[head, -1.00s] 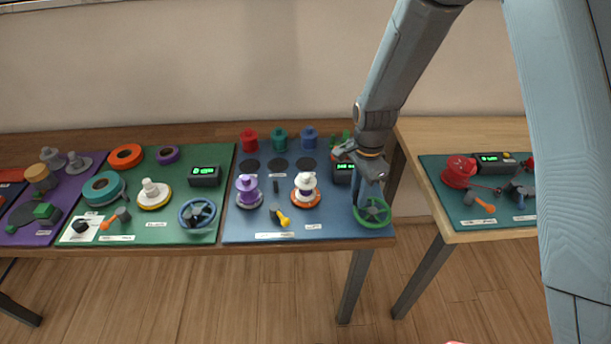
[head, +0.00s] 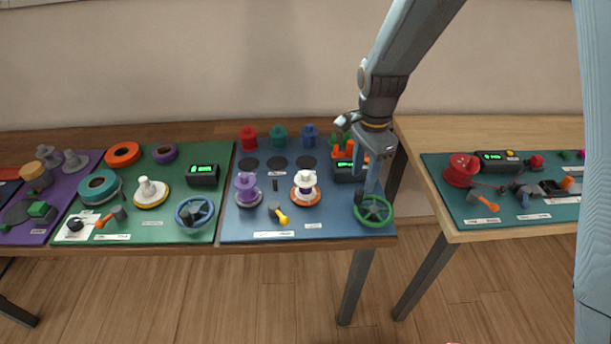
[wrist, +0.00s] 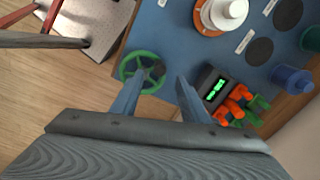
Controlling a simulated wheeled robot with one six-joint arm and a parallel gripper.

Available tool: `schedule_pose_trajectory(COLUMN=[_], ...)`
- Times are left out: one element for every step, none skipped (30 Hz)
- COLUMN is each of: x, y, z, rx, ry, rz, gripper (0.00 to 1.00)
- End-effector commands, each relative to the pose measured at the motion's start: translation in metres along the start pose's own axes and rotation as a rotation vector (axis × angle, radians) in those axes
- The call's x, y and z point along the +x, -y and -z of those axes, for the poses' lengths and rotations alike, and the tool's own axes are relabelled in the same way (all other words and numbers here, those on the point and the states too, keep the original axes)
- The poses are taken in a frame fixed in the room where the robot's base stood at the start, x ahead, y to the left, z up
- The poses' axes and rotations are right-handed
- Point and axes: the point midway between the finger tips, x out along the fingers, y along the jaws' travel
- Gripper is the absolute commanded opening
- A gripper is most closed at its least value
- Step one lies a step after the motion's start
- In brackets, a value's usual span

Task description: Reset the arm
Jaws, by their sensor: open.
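My gripper (head: 366,190) points down over the right front of the blue board (head: 335,228). It is open and empty, its two fingers apart in the wrist view (wrist: 160,88). A green handwheel (head: 374,222) is just below the fingertips in the head view. It also shows in the wrist view (wrist: 128,62), partly behind the left finger. I cannot tell how much gap lies between fingers and wheel.
A black box with a green display (head: 343,172) and orange and green clips (wrist: 238,100) stand close by my gripper. White (head: 306,182) and purple (head: 246,187) spools stand left. A gap separates this table from the right table (head: 462,228).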

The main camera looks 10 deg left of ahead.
Motion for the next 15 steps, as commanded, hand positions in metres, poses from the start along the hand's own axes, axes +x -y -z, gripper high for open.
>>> schedule_pose_trajectory(x=[-0.004, -0.006, -0.009, -0.010, -0.011, -0.013, -0.013, -0.013, -0.014, -0.014, -0.015, -0.016, -0.018, -0.021, -0.023], y=[0.001, 0.001, 0.000, 0.000, 0.000, 0.000, 0.000, 0.000, -0.001, -0.002, -0.004, -0.008, -0.013, -0.018, -0.028], z=[0.000, 0.000, 0.000, 0.000, 0.000, 0.000, 0.000, 0.000, 0.000, 0.001, 0.003, 0.006, 0.010, 0.014, 0.021], rx=[0.000, 0.000, 0.000, 0.000, 0.000, 0.000, 0.000, 0.000, -0.002, -0.006, -0.014, -0.033, -0.053, -0.078, -0.122], ry=[-0.001, 0.000, 0.000, 0.000, 0.000, 0.000, 0.000, 0.000, 0.000, 0.000, -0.001, -0.001, -0.002, -0.003, -0.006], rz=[0.003, 0.001, 0.000, 0.000, 0.001, 0.001, 0.000, 0.000, 0.000, 0.001, 0.002, 0.004, 0.007, 0.011, 0.017], gripper=[0.41, 0.41, 0.41, 0.41, 0.41, 0.41, 0.41, 0.41, 0.41, 0.41, 0.41, 0.41, 0.41, 0.41, 0.41])
